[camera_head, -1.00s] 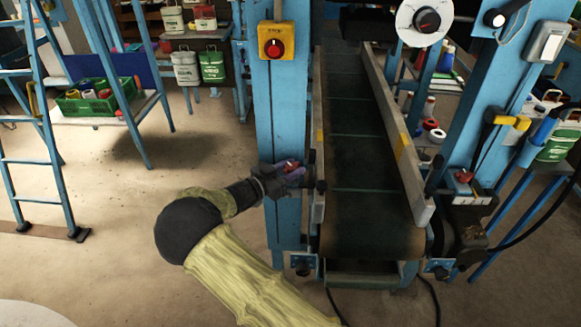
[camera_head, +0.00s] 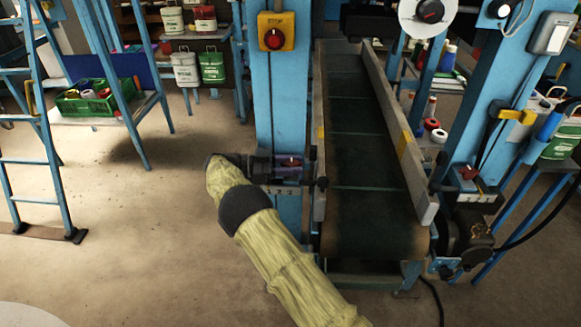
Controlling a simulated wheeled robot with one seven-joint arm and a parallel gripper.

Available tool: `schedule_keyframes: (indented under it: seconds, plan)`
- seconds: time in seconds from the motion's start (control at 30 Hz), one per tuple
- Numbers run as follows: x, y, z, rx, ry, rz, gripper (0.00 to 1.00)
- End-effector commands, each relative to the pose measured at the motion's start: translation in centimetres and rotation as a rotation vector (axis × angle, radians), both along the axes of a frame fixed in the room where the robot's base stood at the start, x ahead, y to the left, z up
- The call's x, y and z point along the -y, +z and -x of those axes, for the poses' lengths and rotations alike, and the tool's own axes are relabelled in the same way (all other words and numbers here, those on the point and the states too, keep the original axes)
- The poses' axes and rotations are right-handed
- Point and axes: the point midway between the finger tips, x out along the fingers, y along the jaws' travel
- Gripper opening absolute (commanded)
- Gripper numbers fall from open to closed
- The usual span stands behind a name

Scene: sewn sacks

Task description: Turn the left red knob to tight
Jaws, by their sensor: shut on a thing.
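The left red knob (camera_head: 291,161) is on the blue post at the left side of the conveyor. Only a small red part of it shows; the rest is hidden by my gripper (camera_head: 287,171). My gripper reaches in from the left, about level, and is shut on the knob. A second red knob (camera_head: 468,172) is on the right side of the conveyor, above a similar plate.
The dark conveyor belt (camera_head: 367,180) runs away from me between metal side rails. A yellow box with a red button (camera_head: 273,39) is higher on the left post. A blue ladder (camera_head: 30,130) stands at far left. Floor left of my arm is clear.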

Motion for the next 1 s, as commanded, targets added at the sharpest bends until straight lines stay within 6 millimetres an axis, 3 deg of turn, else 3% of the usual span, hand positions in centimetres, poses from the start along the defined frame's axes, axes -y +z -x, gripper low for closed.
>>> schedule_keyframes:
  seconds: [0.4,0.93,0.97,1.0]
  plan:
    - [0.11,0.2,-0.13,0.006,-0.104,0.004,0.12]
    - [0.1,0.28,-0.13,0.005,-0.116,0.004,0.12]
    - [0.1,0.27,-0.13,0.005,-0.116,0.003,0.4]
    - [0.1,0.25,-0.13,0.005,-0.116,0.003,0.48]
